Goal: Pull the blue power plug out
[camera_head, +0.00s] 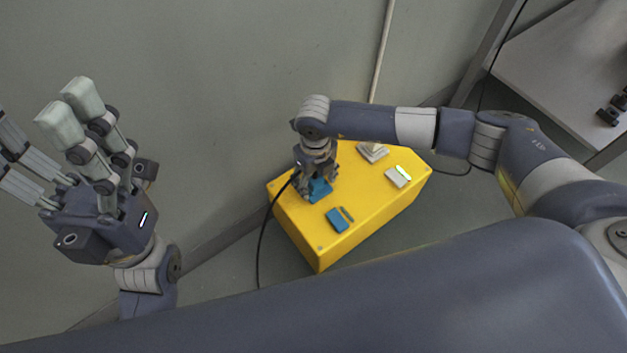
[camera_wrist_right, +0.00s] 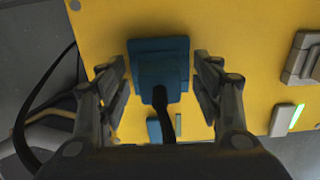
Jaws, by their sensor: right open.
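The blue power plug (camera_head: 320,190) sits on top of the yellow box (camera_head: 372,215). My right gripper (camera_head: 316,181) is above it, pointing down and partly hiding it. In the right wrist view the blue plug (camera_wrist_right: 160,62) lies between the two open fingers (camera_wrist_right: 160,76), with a visible gap on its right side; the left finger is close to its edge. A dark cord (camera_wrist_right: 162,98) comes off the plug toward the wrist. My left gripper (camera_head: 38,135) is raised at the left, open and empty, far from the box.
A blue switch (camera_head: 337,219) is beside the blue plug. A white plug (camera_head: 372,151) and a white switch with a green light (camera_head: 398,175) are farther right on the box. A black cable (camera_head: 263,235) hangs left of the box. The wall is close behind.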

